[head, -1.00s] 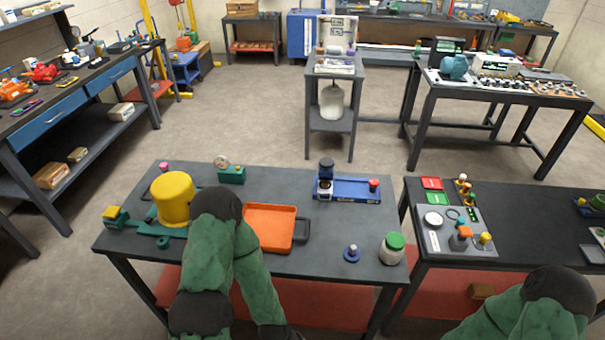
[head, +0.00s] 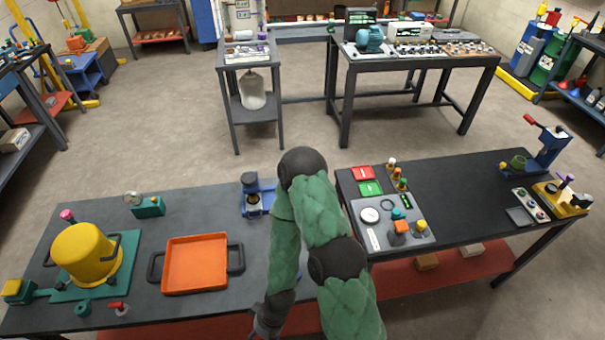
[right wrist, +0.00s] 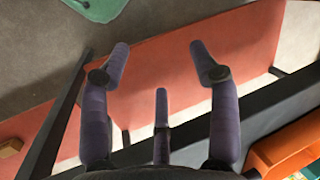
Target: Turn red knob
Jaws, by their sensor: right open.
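The blue fixture (head: 257,196) stands at the back right of the left table, partly behind my right arm; the red knob seen on its right end earlier is now hidden. Other red parts show: a small red-handled piece (head: 120,307) at the table's front left, a pinkish-red knob (head: 67,215) beside the yellow pot (head: 84,252), and a red lever grip (head: 530,119) on the right table. My right gripper (right wrist: 158,60) is open and empty, its fingers spread over the red lower shelf (right wrist: 180,70). My left gripper is out of view.
An orange tray (head: 195,264) with dark handles lies mid-table. A control panel (head: 385,238) with knobs and a gauge sits on the right table. A gap separates the two tables. The right table's middle is clear.

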